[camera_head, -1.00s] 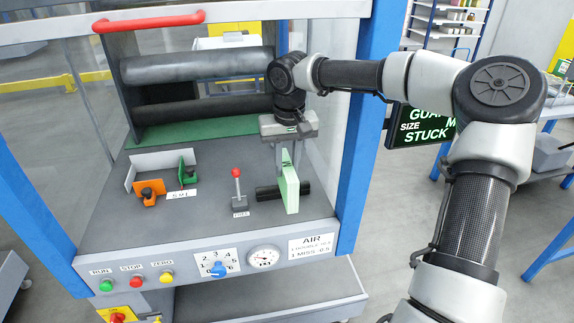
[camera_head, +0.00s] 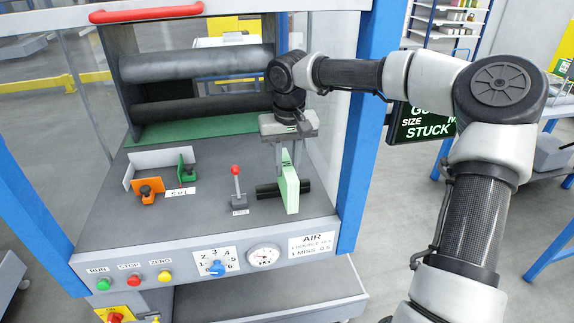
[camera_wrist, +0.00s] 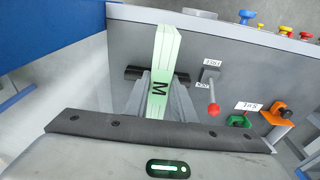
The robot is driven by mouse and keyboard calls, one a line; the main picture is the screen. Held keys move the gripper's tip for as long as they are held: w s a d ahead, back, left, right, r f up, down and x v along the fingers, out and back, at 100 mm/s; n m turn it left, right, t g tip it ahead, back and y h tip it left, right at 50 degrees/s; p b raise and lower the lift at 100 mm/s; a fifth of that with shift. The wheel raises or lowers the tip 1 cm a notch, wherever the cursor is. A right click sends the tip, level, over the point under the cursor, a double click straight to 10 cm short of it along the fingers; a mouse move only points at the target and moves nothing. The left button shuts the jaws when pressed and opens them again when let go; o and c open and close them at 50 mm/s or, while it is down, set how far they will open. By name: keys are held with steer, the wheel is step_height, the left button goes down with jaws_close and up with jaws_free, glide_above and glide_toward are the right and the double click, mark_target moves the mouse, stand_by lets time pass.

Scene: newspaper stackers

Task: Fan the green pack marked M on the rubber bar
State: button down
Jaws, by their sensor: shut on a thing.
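The pale green pack (camera_head: 290,184) stands on edge on the machine's grey deck, over the black rubber bar (camera_head: 264,190). Its M mark shows in the wrist view on the green pack (camera_wrist: 162,75). My gripper (camera_head: 290,172) points down and is shut on the pack's upper part, one finger on each side. In the wrist view the rubber bar (camera_wrist: 135,72) shows on both sides of the pack. Whether the pack's lower edge touches the bar cannot be told.
A red-knobbed lever (camera_head: 237,185) stands just left of the bar. Orange (camera_head: 148,192) and green (camera_head: 187,168) guides with a label plate are further left. Dark rollers (camera_head: 200,66) lie behind. A blue post (camera_head: 362,120) rises close on the right. Buttons and a gauge (camera_head: 263,257) line the front panel.

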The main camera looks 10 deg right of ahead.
mark_target(284, 156)
steer(key=shift+w, duration=0.2)
steer(key=shift+w+b, duration=0.4)
steer(key=shift+w, duration=0.05)
steer(key=shift+w, duration=0.2)
steer(key=shift+w, duration=0.45)
steer(key=shift+w+b, duration=0.2)
steer(key=shift+b, duration=0.1)
steer(key=shift+w+f, duration=0.1)
steer(key=shift+w, duration=0.3)
steer(key=shift+w, duration=0.2)
steer(key=shift+w, duration=0.45)
